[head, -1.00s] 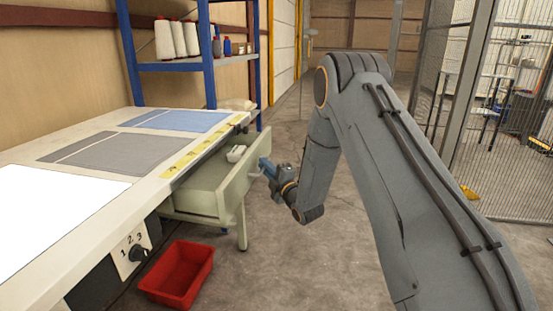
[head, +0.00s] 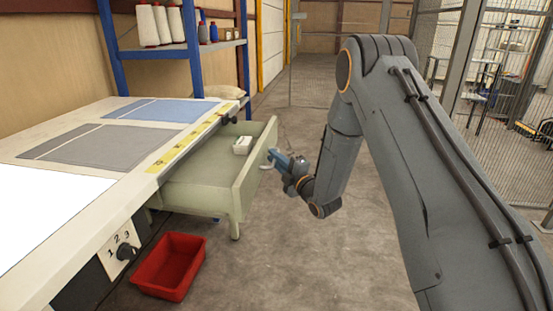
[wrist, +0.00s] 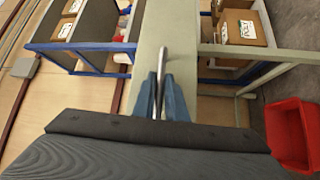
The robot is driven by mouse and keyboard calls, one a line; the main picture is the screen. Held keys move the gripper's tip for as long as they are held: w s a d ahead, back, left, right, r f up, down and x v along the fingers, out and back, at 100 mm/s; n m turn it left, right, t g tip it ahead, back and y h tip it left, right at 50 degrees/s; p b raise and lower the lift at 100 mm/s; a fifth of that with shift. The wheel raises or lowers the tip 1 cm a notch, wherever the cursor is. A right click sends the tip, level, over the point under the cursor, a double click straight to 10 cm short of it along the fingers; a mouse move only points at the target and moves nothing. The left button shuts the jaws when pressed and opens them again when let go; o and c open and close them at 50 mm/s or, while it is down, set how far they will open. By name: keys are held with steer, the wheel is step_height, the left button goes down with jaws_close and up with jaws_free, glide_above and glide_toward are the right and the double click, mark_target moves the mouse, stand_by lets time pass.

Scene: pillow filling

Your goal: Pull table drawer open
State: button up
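The pale green table drawer (head: 240,185) stands well out from under the worktable (head: 150,178), with its inside showing. A small white item (head: 242,145) lies in it. My gripper (head: 272,157) is at the outer side of the drawer front. In the wrist view, the blue fingers (wrist: 162,92) lie close on both sides of the metal handle (wrist: 163,62) and appear shut on it. The drawer front (wrist: 168,22) runs upward behind the handle.
A red bin (head: 171,266) stands on the floor below the table, left of the drawer. Blue-framed shelving (head: 190,52) with thread cones stands behind. The floor right of the drawer is clear up to a mesh fence (head: 435,55).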

steer(key=shift+o, duration=0.2)
steer(key=shift+s+d, duration=0.25)
steer(key=shift+s, duration=0.05)
steer(key=v, duration=0.7)
steer(key=shift+a+f, duration=0.1)
